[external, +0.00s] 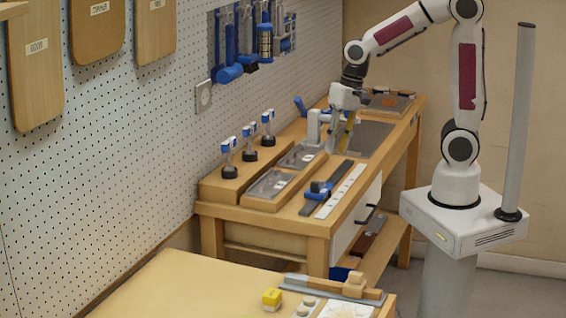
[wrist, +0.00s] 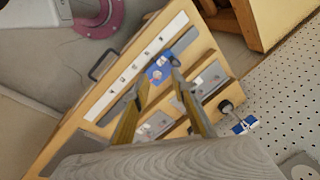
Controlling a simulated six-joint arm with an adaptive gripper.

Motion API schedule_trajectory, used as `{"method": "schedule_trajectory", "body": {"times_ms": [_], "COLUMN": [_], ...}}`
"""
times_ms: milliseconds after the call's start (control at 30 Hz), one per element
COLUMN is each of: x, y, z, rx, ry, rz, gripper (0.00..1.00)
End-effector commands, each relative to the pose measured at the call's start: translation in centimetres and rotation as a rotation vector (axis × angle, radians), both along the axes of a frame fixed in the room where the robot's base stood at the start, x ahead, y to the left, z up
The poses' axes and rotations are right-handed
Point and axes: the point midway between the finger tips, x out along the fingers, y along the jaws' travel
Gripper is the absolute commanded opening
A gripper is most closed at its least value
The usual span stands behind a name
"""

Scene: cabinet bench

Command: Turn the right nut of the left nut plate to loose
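Two grey nut plates lie end to end in a wooden block on the bench. The nearer plate in the external view (external: 266,187) is the upper one in the wrist view (wrist: 212,90). The other plate (external: 296,160) also shows in the wrist view (wrist: 150,132). Both carry small pale marks or nuts, too small to tell their turn position. I take the nearer plate as the left one, but no label is readable. My gripper (external: 341,148) hangs above the far part of the bench. In the wrist view its yellowish fingers (wrist: 161,79) are apart with nothing between them.
A wooden block with several blue-topped black knobs (external: 250,155) stands along the pegboard side. A blue slider (external: 318,188) sits on a dark rail beside a white marked strip (external: 341,190). A white upright fixture (external: 314,126) stands close to my gripper. A drawer handle (external: 366,214) faces front.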

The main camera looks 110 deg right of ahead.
Motion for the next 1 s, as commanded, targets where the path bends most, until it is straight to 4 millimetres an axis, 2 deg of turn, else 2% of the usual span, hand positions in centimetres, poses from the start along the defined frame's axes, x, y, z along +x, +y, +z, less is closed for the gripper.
{"method": "schedule_trajectory", "body": {"times_ms": [100,500,767,1000], "x": [0.7,2.7,4.0,5.7], "y": [-2.0,-7.6,-10.4,-12.1], "z": [-1.0,-3.3,-4.2,-4.1], "rx": [0.047,0.186,0.272,0.355], "ry": [-0.003,-0.038,-0.075,-0.125], "rz": [-0.188,-0.776,-1.124,-1.41], "gripper": [0.26,0.26,0.26,0.26]}}
